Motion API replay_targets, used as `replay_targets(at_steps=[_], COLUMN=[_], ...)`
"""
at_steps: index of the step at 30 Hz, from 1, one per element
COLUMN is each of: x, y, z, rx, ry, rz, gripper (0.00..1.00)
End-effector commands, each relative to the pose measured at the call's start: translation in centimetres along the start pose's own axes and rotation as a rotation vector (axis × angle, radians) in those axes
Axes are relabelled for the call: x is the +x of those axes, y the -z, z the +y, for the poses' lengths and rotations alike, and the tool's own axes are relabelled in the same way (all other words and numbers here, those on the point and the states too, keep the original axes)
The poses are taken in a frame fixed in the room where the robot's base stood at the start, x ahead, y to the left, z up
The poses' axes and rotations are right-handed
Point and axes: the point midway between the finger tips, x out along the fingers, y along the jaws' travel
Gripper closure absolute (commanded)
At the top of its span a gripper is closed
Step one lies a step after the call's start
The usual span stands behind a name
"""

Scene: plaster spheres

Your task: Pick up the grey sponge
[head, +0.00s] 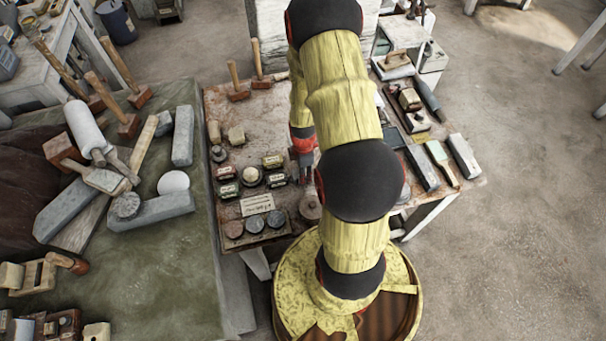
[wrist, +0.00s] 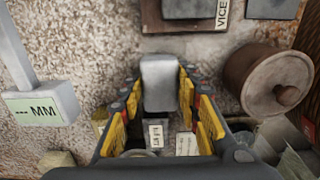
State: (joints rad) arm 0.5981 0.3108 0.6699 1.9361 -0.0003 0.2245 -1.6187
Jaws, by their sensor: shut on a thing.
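The grey sponge (wrist: 160,82) shows as a pale grey rounded block in the middle of the wrist view, between the two yellow-padded fingers. My gripper (wrist: 160,100) is shut on it, with the fingers along its left and right sides. In the head view my gripper (head: 303,168) is over the middle of the worktable, partly hidden by my arm. I cannot make out the sponge in the head view. Its height above the table is hard to tell.
The speckled worktable (head: 262,118) holds small labelled blocks, a card (head: 257,204) and round tins left of my gripper. Tools and grey blocks (head: 463,155) lie at right. A brown cylinder (wrist: 268,80) stands right of the fingers in the wrist view. Mallets (head: 237,92) stand at the back.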

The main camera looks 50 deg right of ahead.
Motion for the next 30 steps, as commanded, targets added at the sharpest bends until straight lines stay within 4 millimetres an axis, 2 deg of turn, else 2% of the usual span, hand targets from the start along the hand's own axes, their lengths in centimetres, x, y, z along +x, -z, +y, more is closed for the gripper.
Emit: replay_targets(at_steps=[3,14,21,30], x=[-2.0,-7.9,-9.8,-11.2], y=[-0.1,-1.4,-2.6,-3.4], z=[-0.2,-5.3,-9.8,-12.9], rx=[0.001,0.003,0.003,0.001], ry=[-0.003,-0.003,-0.001,-0.001], rz=[0.000,0.000,0.000,0.000], gripper=[0.78,0.78,0.78,0.78])
